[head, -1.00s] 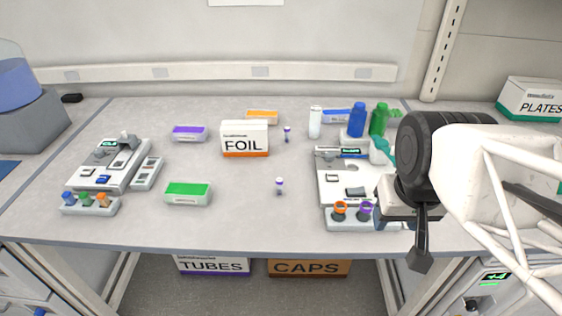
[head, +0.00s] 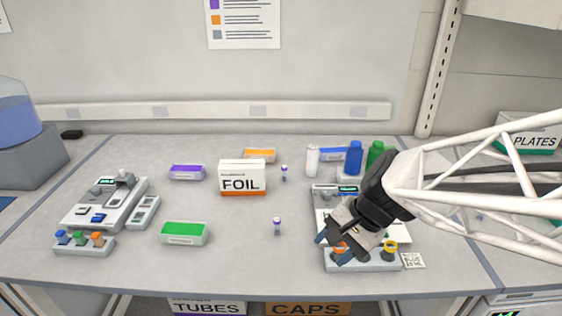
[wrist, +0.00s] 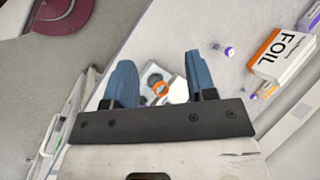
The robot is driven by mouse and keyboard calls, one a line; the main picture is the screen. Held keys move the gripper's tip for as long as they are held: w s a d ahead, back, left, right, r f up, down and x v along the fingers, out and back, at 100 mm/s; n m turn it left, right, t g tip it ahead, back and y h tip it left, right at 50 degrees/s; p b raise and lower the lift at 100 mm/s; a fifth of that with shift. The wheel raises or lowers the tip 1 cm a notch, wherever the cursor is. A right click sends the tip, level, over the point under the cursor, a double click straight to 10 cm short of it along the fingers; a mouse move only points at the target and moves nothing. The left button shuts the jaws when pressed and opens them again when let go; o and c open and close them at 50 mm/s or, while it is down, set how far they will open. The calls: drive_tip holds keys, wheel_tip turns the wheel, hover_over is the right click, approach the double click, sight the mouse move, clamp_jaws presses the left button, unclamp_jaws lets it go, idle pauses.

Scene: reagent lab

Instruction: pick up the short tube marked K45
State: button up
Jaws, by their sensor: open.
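Two small short tubes with purple caps stand on the bench in the head view. One tube (head: 277,227) stands in the open middle, and the other tube (head: 284,173) stands farther back, right of the FOIL box. Their markings are too small to read, so I cannot tell which is K45. My gripper (head: 332,248) is open and empty, to the right of the nearer tube and above the front of the right-hand device. In the wrist view a tube (wrist: 230,51) shows to the right of my gripper (wrist: 158,62), outside the fingers.
The FOIL box (head: 242,178) stands left of the tubes. A green-topped box (head: 184,233), a purple-topped box (head: 187,173) and an orange-topped box (head: 260,155) lie around. A blue bottle (head: 354,158) stands at the back right. The bench around the nearer tube is clear.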

drive_tip(key=w+a+f+m+y, duration=0.5)
drive_tip(key=w+m, duration=0.2)
drive_tip(key=w, duration=0.2)
drive_tip(key=m+t+y, duration=0.2)
drive_tip(key=m+t, duration=0.2)
drive_tip(key=m, duration=0.4)
approach(277, 227)
drive_tip(key=w+a, duration=0.2)
drive_tip(key=a, duration=0.1)
drive_tip(key=shift+a, duration=0.2)
drive_tip(key=shift+n, duration=0.3)
drive_tip(key=shift+x, duration=1.35)
drive_tip(key=shift+a, duration=0.1)
drive_tip(key=shift+x, duration=2.5)
drive_tip(key=shift+f, duration=0.1)
